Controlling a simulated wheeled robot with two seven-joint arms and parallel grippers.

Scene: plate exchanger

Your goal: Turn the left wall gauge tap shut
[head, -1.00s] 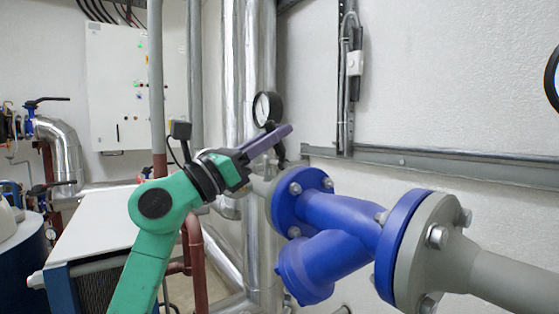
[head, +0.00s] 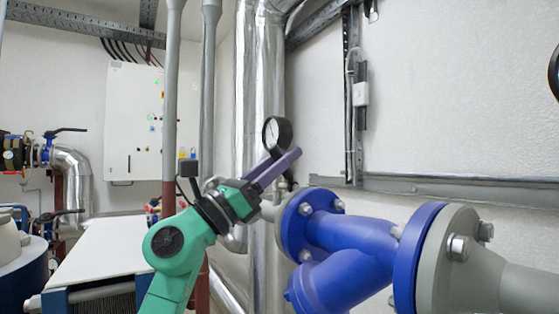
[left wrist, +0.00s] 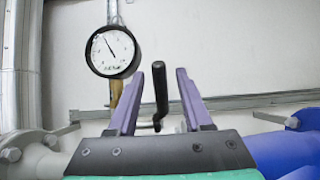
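The round wall gauge (head: 277,133) has a white dial and black rim. It also shows in the left wrist view (left wrist: 112,50), with a brass stem below it. A black tap handle (left wrist: 160,90) stands upright between the two purple fingers of my left gripper (left wrist: 157,76), with gaps visible on both sides. In the head view my left gripper (head: 292,155) is just below the gauge and hides most of the tap. Its fingers are open around the handle; I cannot tell whether either touches it. My right gripper is not in view.
A blue flanged valve body (head: 350,240) lies close to the right of my left gripper. Shiny vertical pipes (head: 257,80) stand behind it. A metal wall rail (head: 430,188) runs to the right. A white cabinet (head: 133,122) hangs at the back left.

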